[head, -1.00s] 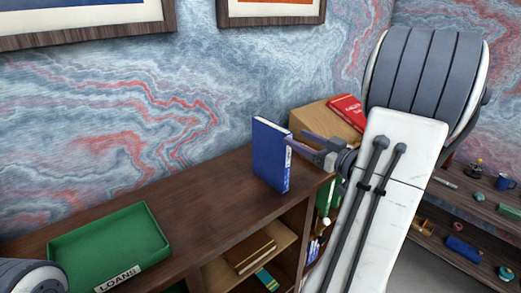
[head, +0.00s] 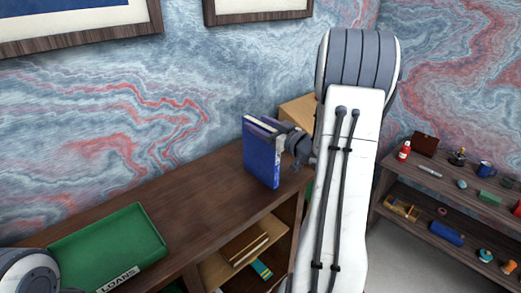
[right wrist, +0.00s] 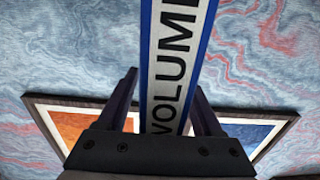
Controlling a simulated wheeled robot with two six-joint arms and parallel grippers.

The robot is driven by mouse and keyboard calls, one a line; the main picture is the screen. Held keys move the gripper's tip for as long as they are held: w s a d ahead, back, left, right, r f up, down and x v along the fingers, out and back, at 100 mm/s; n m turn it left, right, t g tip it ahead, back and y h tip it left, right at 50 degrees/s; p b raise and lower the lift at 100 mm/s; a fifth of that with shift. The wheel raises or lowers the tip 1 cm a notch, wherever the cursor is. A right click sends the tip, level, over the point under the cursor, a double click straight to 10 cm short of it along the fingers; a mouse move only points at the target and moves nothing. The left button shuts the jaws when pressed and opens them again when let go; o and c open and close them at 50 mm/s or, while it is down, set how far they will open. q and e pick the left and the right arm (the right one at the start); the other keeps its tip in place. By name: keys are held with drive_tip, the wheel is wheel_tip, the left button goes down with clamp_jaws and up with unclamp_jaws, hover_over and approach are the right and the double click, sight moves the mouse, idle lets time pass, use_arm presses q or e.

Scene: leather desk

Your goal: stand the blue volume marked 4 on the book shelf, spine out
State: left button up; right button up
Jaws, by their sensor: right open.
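The blue volume (head: 262,158) stands upright near the right end of the dark wooden cabinet top. Its broad blue cover faces the head camera, and its pale page edges show at the top. My right gripper (head: 285,138) is open at its right side. In the right wrist view, the white spine (right wrist: 175,70) reading "VOLUM…" lies between the two open fingers (right wrist: 168,100), with a gap visible on the left side. The number on the spine is out of sight. My left gripper is not in view. I cannot make out a clear slot for the volume.
A green tray (head: 60,262) labelled "LOANS" sits at the left. Books lie in the cabinet's open compartment (head: 248,250). A tan box (head: 298,110) is behind my right arm. A separate shelf (head: 395,210) with small items stands right. The middle cabinet top is clear.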

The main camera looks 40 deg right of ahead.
clamp_jaws()
drive_tip(key=shift+r, duration=0.1)
idle(1.2)
